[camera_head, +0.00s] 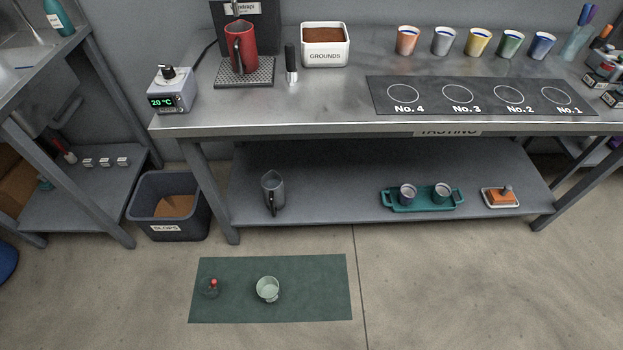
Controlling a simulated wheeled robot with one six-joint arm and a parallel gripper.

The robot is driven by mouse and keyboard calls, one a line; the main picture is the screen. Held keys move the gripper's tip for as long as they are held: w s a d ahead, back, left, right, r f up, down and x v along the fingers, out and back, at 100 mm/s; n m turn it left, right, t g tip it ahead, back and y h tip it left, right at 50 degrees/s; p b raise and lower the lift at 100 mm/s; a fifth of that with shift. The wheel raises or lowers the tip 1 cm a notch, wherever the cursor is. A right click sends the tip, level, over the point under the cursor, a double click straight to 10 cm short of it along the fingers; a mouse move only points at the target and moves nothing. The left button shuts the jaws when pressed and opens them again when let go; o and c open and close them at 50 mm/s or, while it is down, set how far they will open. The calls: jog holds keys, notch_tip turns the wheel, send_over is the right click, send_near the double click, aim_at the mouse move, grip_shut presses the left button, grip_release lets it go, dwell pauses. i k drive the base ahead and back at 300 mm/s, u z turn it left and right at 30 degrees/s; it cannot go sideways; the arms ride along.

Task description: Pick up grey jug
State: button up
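The grey jug (273,193) stands upright on the left part of the lower shelf (330,209) under the steel table. Its dark handle faces toward me, and nothing covers it in this view. A red jug (240,48) of similar shape stands above on the machine's drip tray. My gripper is not in view.
A slops bin (168,206) stands left of the table leg (212,190). The tabletop (330,85) overhangs the shelf. A green mat (320,290) with small items lies on the floor.

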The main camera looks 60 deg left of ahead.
aim_at(271, 182)
jog(key=i, duration=2.25)
jog(key=u, duration=2.95)
